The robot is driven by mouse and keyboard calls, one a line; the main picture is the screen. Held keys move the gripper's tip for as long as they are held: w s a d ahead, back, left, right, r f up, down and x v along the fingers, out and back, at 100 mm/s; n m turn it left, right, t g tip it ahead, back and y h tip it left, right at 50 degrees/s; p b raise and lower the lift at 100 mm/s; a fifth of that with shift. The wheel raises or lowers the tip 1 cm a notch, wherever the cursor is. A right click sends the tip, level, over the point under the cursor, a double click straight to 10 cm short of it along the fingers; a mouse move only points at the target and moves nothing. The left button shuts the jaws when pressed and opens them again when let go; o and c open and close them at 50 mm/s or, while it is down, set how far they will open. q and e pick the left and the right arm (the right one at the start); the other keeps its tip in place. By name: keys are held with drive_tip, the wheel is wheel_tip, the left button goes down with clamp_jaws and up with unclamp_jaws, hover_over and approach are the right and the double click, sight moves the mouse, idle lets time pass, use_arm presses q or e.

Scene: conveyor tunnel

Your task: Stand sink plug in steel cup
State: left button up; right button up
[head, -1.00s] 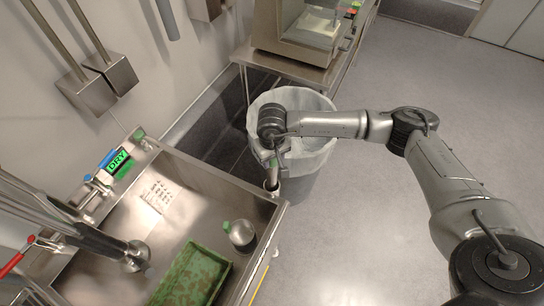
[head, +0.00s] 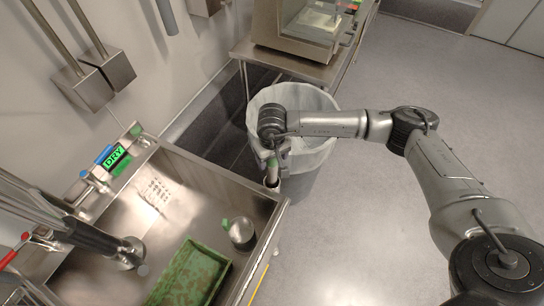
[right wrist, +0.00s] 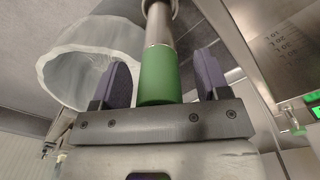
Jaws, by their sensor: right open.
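The sink plug (right wrist: 158,75) has a green grip and a steel stem. In the right wrist view it stands between the purple-grey fingers of my right gripper (right wrist: 160,78), which are open with a gap on each side. Its far end meets a round steel rim, apparently the steel cup (right wrist: 174,5), mostly cut off at the picture's top. In the head view my right gripper (head: 273,157) is at the sink's right corner, around the small green-topped plug (head: 272,164). The plug's lower end is hidden, so its depth in the cup cannot be told. My left gripper is out of view.
The steel sink (head: 188,205) holds a green tray (head: 190,275) and a round steel vessel (head: 242,234) with a green mark. A lined bin (head: 318,150) stands just behind my right gripper. Taps and pipes fill the left. Floor at the right is clear.

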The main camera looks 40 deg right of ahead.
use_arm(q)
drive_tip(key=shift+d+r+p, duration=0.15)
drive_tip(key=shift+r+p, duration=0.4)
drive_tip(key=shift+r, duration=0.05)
use_arm(e)
wheel_tip(320, 180, up, 12)
drive_tip(key=shift+r, duration=0.9)
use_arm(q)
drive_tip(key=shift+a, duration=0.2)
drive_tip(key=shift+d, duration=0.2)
